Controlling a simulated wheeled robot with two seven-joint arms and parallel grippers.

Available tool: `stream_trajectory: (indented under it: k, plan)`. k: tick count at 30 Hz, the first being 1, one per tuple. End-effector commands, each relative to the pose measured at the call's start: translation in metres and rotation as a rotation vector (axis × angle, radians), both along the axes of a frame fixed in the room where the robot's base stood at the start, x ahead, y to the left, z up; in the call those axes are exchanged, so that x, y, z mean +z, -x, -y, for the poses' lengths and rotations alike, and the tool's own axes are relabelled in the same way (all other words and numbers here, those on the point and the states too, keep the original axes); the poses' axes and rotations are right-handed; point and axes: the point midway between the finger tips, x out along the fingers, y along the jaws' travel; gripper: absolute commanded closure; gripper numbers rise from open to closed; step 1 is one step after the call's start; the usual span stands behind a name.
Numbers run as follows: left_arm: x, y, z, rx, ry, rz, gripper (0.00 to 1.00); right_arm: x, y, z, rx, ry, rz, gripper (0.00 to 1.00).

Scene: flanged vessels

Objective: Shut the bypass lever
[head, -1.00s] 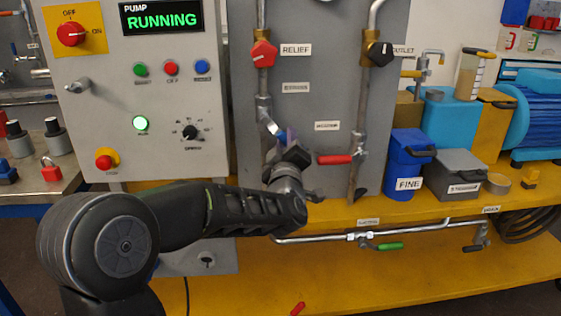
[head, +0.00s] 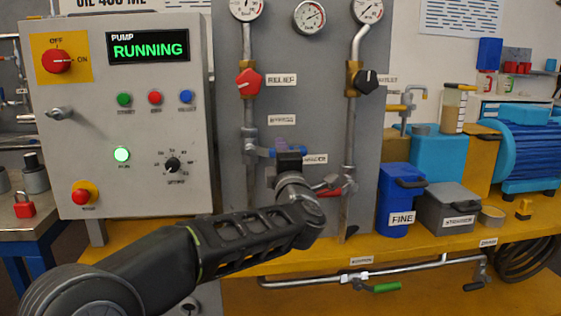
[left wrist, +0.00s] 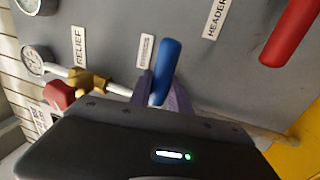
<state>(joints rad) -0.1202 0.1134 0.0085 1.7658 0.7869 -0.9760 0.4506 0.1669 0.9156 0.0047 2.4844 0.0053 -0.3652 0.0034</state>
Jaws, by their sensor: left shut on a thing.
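The bypass lever (head: 262,151) has a blue handle and sits on the left vertical pipe, below the bypass label (head: 282,120). In the head view it points right, about level, across the pipe. My left gripper (head: 290,153) is at the outer part of the handle and hides some of it. In the left wrist view the blue handle (left wrist: 165,68) stands between the purple fingers of my left gripper (left wrist: 163,92), which is shut on it. My right gripper is not in view.
A red header lever (head: 330,190) is close to the right of my left gripper; it also shows in the left wrist view (left wrist: 292,33). The red relief knob (head: 248,82) is above. The pump panel (head: 120,185) stands left and reads RUNNING. A green lever (head: 383,287) is low down.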

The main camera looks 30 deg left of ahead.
Motion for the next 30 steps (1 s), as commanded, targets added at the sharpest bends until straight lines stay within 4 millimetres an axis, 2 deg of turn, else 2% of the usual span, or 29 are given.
stream_trajectory:
  k: [13,14,21,30]
  plan:
    - [0.003,0.0004,-0.0009,0.002,0.012,0.013,1.0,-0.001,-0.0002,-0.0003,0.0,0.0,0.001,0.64]
    - [0.003,0.0004,-0.0011,0.002,0.012,0.013,0.76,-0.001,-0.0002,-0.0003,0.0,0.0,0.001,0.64]
    - [0.0022,0.0002,-0.0006,0.001,0.01,0.01,0.56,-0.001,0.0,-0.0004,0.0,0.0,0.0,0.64]
    - [0.0013,0.001,0.0005,0.0,0.01,0.009,0.55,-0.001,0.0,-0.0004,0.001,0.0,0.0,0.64]
